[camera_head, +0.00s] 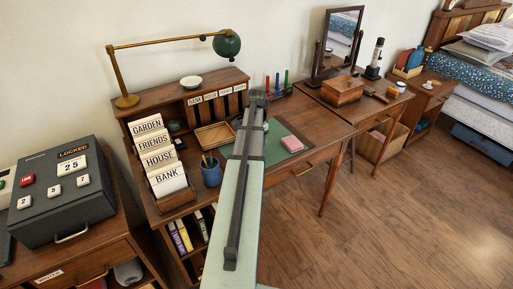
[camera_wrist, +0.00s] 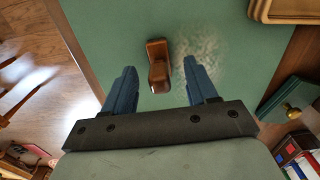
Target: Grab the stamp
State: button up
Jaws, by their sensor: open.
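The stamp, a small brown wooden piece (camera_wrist: 157,52), stands on the green desk mat (camera_wrist: 105,30) in the wrist view. My gripper (camera_wrist: 159,66) has its two blue fingers spread apart, one to each side of the stamp in that picture. Gaps show between the stamp and both fingers, and nothing is held. I cannot tell how far the fingertips are above the mat. In the head view my arm covers part of the desk, and neither the stamp nor the fingers can be made out clearly.
A pink block (camera_head: 291,143) lies on the mat's right side. A wooden tray (camera_head: 214,136), a blue pencil cup (camera_head: 211,172) and a card rack (camera_head: 175,200) stand left of my arm. A brass lamp (camera_head: 128,80) and a tilting mirror (camera_head: 338,45) rise at the back.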

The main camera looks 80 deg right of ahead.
notch_tip(320, 180, down, 2)
grip_shut()
dwell(0.6)
